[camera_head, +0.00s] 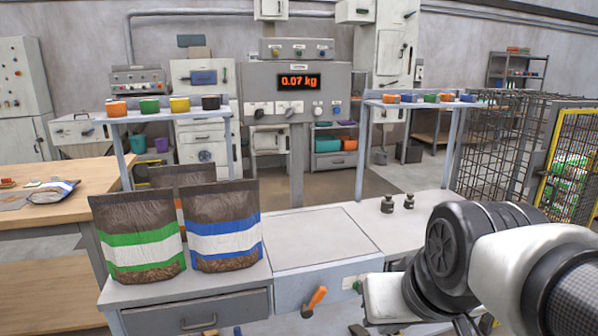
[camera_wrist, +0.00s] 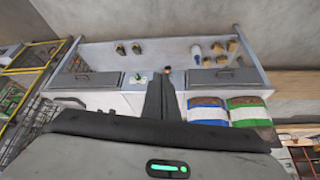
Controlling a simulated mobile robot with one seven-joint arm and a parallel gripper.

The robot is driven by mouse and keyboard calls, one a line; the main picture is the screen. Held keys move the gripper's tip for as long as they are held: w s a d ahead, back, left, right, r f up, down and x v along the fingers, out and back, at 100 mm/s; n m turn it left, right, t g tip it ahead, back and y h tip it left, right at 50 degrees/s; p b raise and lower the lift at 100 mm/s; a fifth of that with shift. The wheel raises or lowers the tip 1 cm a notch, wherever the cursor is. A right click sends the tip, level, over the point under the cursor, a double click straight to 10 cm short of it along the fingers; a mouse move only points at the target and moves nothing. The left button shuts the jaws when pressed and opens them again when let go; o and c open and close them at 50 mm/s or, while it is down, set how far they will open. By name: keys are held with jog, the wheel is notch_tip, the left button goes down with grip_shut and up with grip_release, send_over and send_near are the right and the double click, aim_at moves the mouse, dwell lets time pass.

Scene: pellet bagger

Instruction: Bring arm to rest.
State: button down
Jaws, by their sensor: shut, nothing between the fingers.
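My arm (camera_head: 480,250) reaches in from the lower right of the head view, in front of the right part of the bench. Its white and dark links cover part of the bench's front edge. The fingers of my gripper (camera_wrist: 162,78) point up the middle of the wrist view. They are together with nothing between them. In the head view the gripper is mostly out of frame or hidden by the arm, so I cannot make out its fingers there. In the wrist view the bench lies beyond the fingertips.
A green-striped bag (camera_head: 138,238) and a blue-striped bag (camera_head: 222,226) stand on the bench's left, another behind. Two dark weights (camera_head: 387,203) stand right of the scale plate (camera_head: 320,237). An orange-handled lever (camera_head: 315,300) juts from the front. The display (camera_head: 298,81) reads 0.07 kg.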

jog(key=s+r+p, duration=0.1)
jog(key=r+p, duration=1)
jog(key=s+r+p, duration=0.2)
jog(key=r+p, duration=0.9)
jog(key=r, duration=0.1)
jog(key=shift+s+d+p, duration=0.25)
jog(key=shift+d+p, duration=0.1)
jog(key=shift+d, duration=0.1)
